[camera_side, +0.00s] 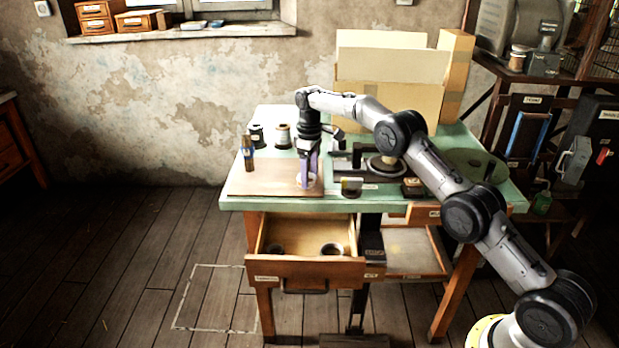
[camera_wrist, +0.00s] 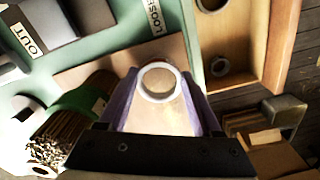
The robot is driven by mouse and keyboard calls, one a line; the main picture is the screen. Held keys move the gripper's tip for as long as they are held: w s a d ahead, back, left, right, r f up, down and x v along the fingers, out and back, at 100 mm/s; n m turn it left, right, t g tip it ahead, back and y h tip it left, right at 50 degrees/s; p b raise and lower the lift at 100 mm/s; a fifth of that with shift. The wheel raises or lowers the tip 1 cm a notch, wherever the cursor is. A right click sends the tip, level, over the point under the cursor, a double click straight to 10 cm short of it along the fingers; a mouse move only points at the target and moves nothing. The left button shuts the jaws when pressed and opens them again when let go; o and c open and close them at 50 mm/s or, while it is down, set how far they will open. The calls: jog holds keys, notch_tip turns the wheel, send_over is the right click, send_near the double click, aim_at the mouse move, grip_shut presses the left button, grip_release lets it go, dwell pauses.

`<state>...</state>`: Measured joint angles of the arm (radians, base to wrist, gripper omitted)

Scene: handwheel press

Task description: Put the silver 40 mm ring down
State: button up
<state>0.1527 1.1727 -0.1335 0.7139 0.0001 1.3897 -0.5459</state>
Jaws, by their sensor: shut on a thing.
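My gripper (camera_wrist: 160,88) is shut on a pale silver ring (camera_wrist: 159,99), whose round opening faces the wrist camera between the two purple fingers. In the side view my gripper (camera_side: 306,180) points straight down over the right part of a flat brown board (camera_side: 255,180) on the bench. The fingertips are at or just above the board; I cannot tell whether the ring touches it. The ring is small and mostly hidden by the fingers in the side view. The board also shows in the wrist view (camera_wrist: 85,72).
An open drawer (camera_side: 310,269) below the bench front holds dark rings (camera_side: 332,249). The board's left part is clear.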

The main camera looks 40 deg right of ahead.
jog(key=shift+f, duration=0.55)
jog(key=shift+f, duration=0.1)
jog(key=o, duration=1.3)
jog(key=shift+o, duration=0.2)
notch_tip(320, 180, up, 8)
jog(key=shift+f, duration=0.15)
